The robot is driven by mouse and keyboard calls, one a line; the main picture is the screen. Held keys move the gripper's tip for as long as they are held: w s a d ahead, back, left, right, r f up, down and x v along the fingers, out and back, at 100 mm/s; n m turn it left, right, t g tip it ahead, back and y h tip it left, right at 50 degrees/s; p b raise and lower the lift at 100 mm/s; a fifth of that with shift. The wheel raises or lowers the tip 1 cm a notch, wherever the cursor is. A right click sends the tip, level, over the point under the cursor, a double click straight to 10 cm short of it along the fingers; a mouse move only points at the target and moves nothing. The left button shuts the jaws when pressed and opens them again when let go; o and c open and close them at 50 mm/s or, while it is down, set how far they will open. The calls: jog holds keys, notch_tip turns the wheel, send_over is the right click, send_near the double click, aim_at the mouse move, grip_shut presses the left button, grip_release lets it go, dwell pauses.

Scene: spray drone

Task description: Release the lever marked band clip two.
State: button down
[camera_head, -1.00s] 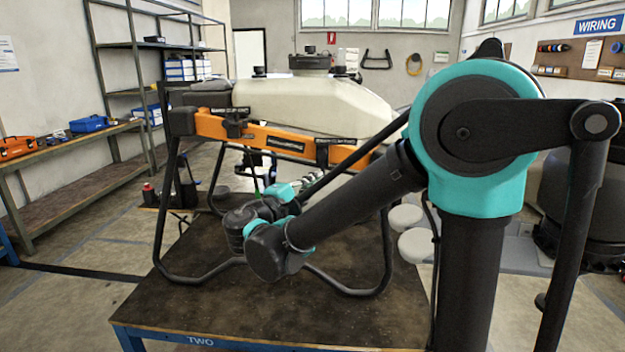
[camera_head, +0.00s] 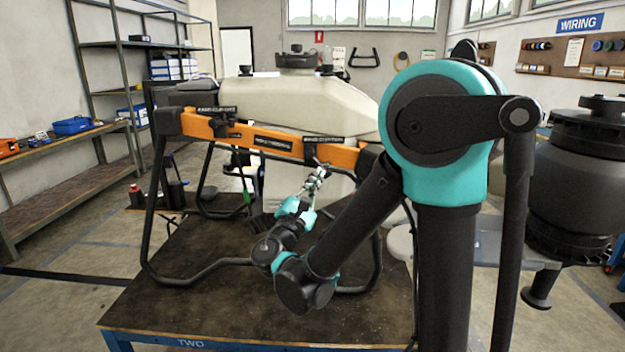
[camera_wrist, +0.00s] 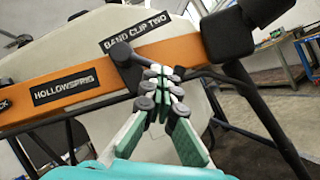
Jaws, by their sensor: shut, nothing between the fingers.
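The label reading "BAND CLIP TWO" (camera_wrist: 137,31) sits on the upper edge of the orange bar (camera_wrist: 95,80). A dark lever (camera_wrist: 124,57) with a rounded end hangs just below the label. In the head view the label (camera_head: 323,139) is on the right part of the bar, with the dark lever (camera_head: 311,154) under it. My gripper (camera_wrist: 161,78) is shut with nothing in it. Its fingertips are right beside the lever's lower end; I cannot tell whether they touch. In the head view my gripper (camera_head: 318,174) is just below the bar.
A second clip (camera_head: 222,128) is on the bar's left part. A cream tank (camera_head: 300,98) rises behind the bar. Black landing-gear tubes (camera_head: 153,225) stand on the dark bench top (camera_head: 215,315). A dark arm (camera_wrist: 255,110) is at right in the wrist view.

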jog(key=d+n+t+y, duration=0.1)
jog(key=n+y, duration=0.1)
jog(key=n, duration=0.1)
jog(key=r+n+t+y, duration=0.1)
jog(key=n, duration=0.2)
jog(key=d+n+t+y, duration=0.1)
jog(key=n+y, duration=0.1)
jog(key=n, duration=0.1)
jog(key=shift+d+r+y, duration=0.3)
jog(key=shift+r, duration=0.1)
jog(key=shift+d+r, duration=0.35)
jog(key=shift+r, duration=0.15)
dwell(0.8)
jog(key=shift+s+f, duration=0.1)
jog(key=shift+f, duration=0.05)
